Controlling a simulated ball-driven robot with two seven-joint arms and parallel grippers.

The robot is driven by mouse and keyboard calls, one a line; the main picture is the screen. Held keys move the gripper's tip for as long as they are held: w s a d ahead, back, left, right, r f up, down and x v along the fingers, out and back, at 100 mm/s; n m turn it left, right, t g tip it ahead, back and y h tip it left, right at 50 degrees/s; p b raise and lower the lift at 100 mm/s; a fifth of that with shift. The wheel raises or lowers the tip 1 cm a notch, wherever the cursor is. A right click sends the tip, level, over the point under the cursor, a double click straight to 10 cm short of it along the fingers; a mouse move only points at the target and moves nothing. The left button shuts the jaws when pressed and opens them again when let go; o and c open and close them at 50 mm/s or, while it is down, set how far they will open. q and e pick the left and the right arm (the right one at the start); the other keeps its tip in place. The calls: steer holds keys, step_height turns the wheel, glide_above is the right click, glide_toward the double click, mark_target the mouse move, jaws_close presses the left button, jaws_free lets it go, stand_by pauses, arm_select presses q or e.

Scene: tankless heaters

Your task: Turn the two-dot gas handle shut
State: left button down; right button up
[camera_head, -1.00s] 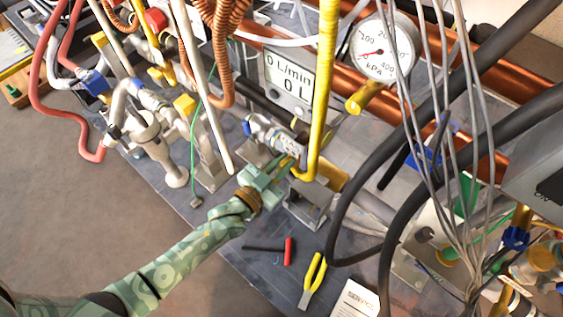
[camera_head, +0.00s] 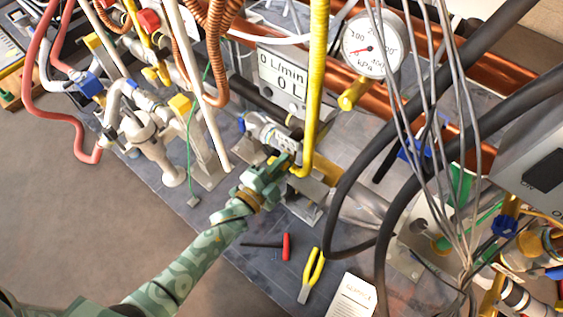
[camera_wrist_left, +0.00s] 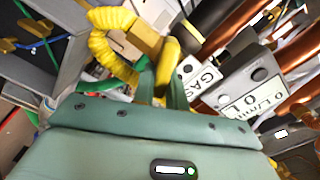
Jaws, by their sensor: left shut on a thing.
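My left gripper (camera_head: 279,168) is at the gas pipe fitting beside the lower end of the yellow corrugated gas hose (camera_head: 318,90). In the left wrist view, its two green fingers (camera_wrist_left: 162,92) are shut on a yellow handle (camera_wrist_left: 168,60), just below the yellow hose (camera_wrist_left: 108,42). A plate reading "GAS" (camera_wrist_left: 204,80) is right of the fingers. In the head view the gripper mostly hides the handle. Its dot marks cannot be made out. My right gripper is not in view.
A flow display (camera_head: 284,75) and a pressure gauge (camera_head: 371,45) stand behind. Thick black hoses (camera_head: 345,190) and grey cables (camera_head: 440,120) hang to the right. A red-handled screwdriver (camera_head: 286,246), yellow pliers (camera_head: 313,270) and a paper sheet (camera_head: 352,298) lie in front.

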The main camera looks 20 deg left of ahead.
arm_select(q)
steer(key=m, duration=0.2)
steer(key=f+m+b, duration=0.1)
steer(key=shift+s+m, duration=0.1)
steer(key=shift+m, duration=0.9)
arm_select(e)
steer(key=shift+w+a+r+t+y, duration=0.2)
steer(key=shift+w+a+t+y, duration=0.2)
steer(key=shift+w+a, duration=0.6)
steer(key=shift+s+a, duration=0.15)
arm_select(q)
steer(key=c, duration=1.5)
jaws_free()
steer(key=shift+o, duration=0.3)
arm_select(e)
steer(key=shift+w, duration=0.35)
arm_select(q)
steer(key=shift+r, duration=0.1)
